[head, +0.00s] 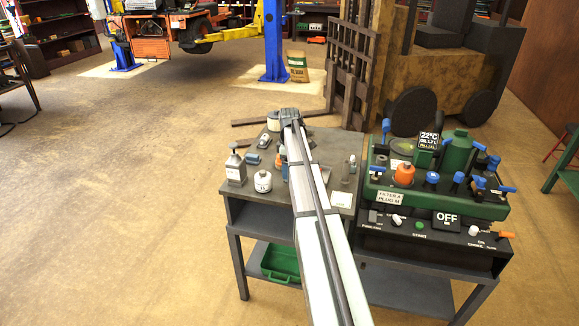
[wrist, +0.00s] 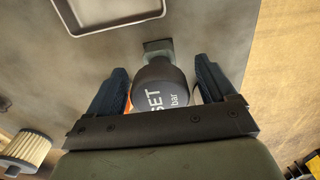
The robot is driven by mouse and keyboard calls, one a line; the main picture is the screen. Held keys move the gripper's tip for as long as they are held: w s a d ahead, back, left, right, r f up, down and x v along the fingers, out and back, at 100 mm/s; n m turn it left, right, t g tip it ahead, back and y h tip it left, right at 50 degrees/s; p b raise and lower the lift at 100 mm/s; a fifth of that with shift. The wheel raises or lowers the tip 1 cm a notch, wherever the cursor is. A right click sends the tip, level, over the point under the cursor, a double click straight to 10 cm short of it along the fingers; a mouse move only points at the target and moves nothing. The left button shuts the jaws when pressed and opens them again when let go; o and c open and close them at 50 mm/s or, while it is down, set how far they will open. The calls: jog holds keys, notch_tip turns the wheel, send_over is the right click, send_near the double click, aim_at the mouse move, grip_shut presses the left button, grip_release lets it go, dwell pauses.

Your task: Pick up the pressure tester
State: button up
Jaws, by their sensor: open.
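In the wrist view the pressure tester (wrist: 158,82) appears as a dark rounded body with white "SET" and "bar" lettering and a small grey square end piece (wrist: 158,45). A bit of orange shows at its left side. My gripper (wrist: 160,76) is open, with one dark blue finger on each side of the tester. Whether the fingers touch it I cannot tell; its near part is hidden behind the gripper's crossbar. In the head view my gripper (head: 289,117) is over the far end of the grey table (head: 235,205), and I cannot make out the tester there.
A metal tray (wrist: 75,33) and a pleated filter (wrist: 25,150) lie near the tester. A forklift (head: 410,60) stands behind.

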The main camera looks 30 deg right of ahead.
jog(key=shift+f, duration=0.25)
jog(key=c, duration=1.2)
